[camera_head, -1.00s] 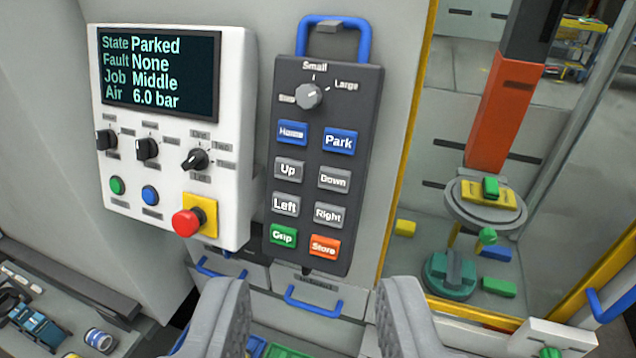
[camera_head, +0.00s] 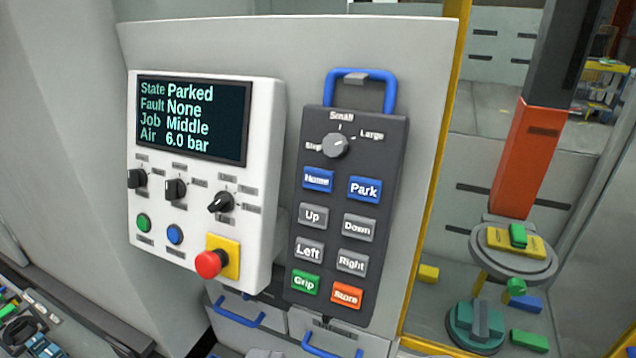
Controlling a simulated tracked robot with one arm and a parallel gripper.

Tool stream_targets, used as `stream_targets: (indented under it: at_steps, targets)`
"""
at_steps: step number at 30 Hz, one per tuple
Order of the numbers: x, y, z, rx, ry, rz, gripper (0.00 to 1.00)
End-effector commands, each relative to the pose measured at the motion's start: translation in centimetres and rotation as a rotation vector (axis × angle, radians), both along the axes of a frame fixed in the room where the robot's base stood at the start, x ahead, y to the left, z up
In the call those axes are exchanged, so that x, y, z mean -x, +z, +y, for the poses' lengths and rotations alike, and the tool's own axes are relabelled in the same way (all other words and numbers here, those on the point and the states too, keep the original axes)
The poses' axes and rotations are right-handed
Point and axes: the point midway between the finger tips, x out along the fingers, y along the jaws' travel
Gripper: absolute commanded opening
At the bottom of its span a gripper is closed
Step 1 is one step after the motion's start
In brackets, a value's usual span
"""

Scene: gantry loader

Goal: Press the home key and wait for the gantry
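The blue Home key (camera_head: 318,179) sits at the upper left of the dark grey pendant (camera_head: 338,290), beside the blue Park key (camera_head: 364,188). The pendant hangs upright on the pale panel by a blue handle (camera_head: 393,92). The screen (camera_head: 192,119) to its left reads State Parked, Fault None, Job Middle, Air 6.0 bar. The gantry's orange column (camera_head: 522,160) stands behind the yellow frame at the right, above a round grey plate (camera_head: 488,262) bearing a yellow and a green piece. My gripper's fingers are out of the picture; nothing of mine is seen touching the pendant.
A red emergency stop (camera_head: 209,264) on a yellow base sticks out of the white control box (camera_head: 268,150), left of the pendant. Drawers with blue handles (camera_head: 236,312) lie below. The yellow frame post (camera_head: 436,180) stands right of the pendant.

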Motion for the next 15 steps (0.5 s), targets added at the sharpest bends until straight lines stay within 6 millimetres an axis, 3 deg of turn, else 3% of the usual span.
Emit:
stream_targets:
  at_steps: [9, 13, 15]
  targets:
    - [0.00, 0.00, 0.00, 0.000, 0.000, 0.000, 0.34]
    - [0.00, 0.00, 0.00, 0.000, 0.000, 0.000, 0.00]
    - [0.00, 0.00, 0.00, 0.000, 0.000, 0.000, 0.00]
